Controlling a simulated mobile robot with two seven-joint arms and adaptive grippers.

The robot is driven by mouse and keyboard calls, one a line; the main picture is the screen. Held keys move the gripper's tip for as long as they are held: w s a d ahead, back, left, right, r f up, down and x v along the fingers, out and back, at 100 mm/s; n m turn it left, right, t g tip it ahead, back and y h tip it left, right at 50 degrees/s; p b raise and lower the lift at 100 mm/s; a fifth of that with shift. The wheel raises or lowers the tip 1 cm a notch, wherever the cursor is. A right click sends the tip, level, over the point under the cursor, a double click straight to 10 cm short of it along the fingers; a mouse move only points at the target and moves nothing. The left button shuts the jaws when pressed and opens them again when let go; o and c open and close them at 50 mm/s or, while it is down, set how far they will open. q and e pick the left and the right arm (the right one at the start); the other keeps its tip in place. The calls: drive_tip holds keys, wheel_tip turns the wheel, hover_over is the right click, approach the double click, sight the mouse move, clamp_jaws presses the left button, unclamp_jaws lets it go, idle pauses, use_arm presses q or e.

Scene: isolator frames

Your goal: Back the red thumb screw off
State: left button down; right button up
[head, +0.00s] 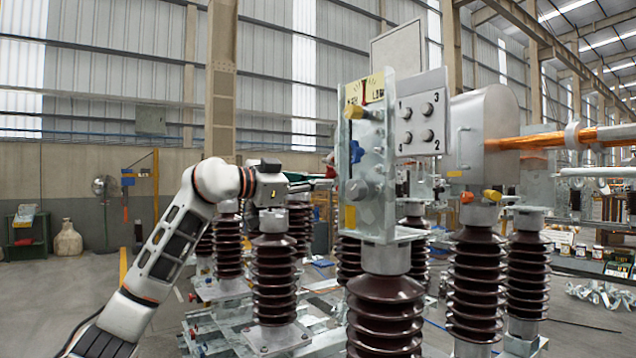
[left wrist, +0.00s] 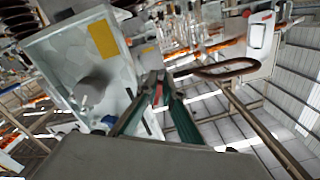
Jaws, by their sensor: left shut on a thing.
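The red thumb screw (head: 331,171) shows as a small red spot at the left edge of the upright metal box (head: 388,205) in the head view. My left gripper (head: 325,181) reaches it from the left and is shut on it. In the left wrist view the fingers of my left gripper (left wrist: 155,88) close together at the box's edge, with a red piece of the thumb screw (left wrist: 158,95) between them. The fingers hide most of the screw, so its thread and turn cannot be told. My right gripper is not in view.
The box front carries a yellow knob (head: 353,112), a blue knob (head: 356,152) and a large grey bolt (head: 356,190). A numbered panel (head: 421,112) stands behind it. Brown ribbed insulators (head: 274,280) stand below and beside my left arm. The floor at the left is mostly clear.

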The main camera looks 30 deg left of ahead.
use_arm(q)
drive_tip(key=shift+d+r, duration=0.1)
idle(0.5)
drive_tip(key=c, duration=2.4)
unclamp_jaws()
drive_tip(key=shift+d, duration=0.1)
drive_tip(key=shift+c, duration=0.2)
drive_tip(key=v, duration=1.2)
